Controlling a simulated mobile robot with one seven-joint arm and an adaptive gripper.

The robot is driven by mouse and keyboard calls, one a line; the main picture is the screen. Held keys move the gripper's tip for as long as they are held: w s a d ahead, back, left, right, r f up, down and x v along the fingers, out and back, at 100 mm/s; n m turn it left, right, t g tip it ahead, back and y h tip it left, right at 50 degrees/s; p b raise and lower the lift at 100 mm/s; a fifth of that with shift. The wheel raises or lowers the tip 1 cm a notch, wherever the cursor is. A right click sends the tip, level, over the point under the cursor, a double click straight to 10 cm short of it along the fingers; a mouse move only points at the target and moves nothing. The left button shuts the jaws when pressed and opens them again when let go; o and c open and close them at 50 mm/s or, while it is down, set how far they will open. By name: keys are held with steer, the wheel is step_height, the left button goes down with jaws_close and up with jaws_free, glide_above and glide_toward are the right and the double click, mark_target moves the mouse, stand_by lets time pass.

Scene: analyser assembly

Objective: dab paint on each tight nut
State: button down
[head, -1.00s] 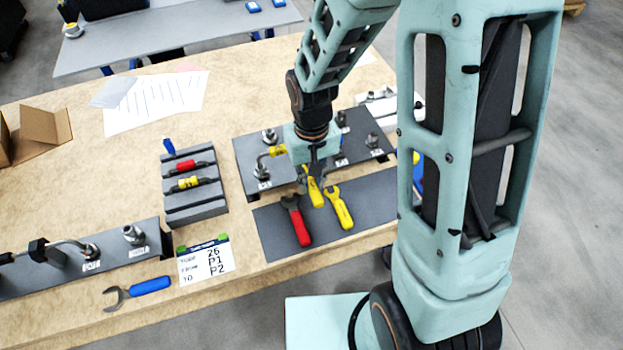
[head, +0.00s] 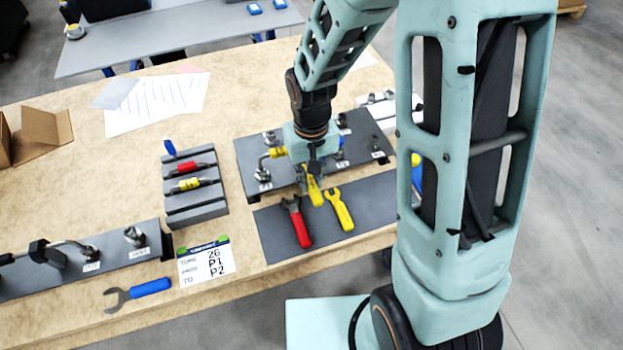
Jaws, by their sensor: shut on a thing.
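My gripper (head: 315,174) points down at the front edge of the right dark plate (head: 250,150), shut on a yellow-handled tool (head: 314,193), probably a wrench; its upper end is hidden. Nuts on fittings show on this plate at the left front (head: 263,175), the back left (head: 269,138) and the right (head: 376,143); the arm covers others. On the left plate (head: 30,284), nuts show at the label (head: 91,254) and right end (head: 134,235). Paint marks are too small to tell.
A red wrench (head: 298,223) and a yellow wrench (head: 341,210) lie on the dark mat (head: 275,241). A blue wrench (head: 148,287) lies at the front edge beside a card (head: 206,262). Papers (head: 160,102) lie behind; the table's middle left is clear.

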mark_target(318, 199)
stand_by(0.6)
steer(key=shift+s+d+r, duration=0.1)
steer(key=shift+s+d, duration=0.1)
steer(key=shift+s, duration=0.6)
steer(key=shift+s+d+f, duration=0.1)
steer(key=shift+s+d, duration=0.15)
steer(key=shift+s, duration=0.5)
steer(key=shift+s+d+r, duration=0.1)
steer(key=shift+s+d, duration=0.1)
steer(key=shift+s, duration=0.6)
step_height(318, 199, up, 10)
steer(key=p, duration=0.8)
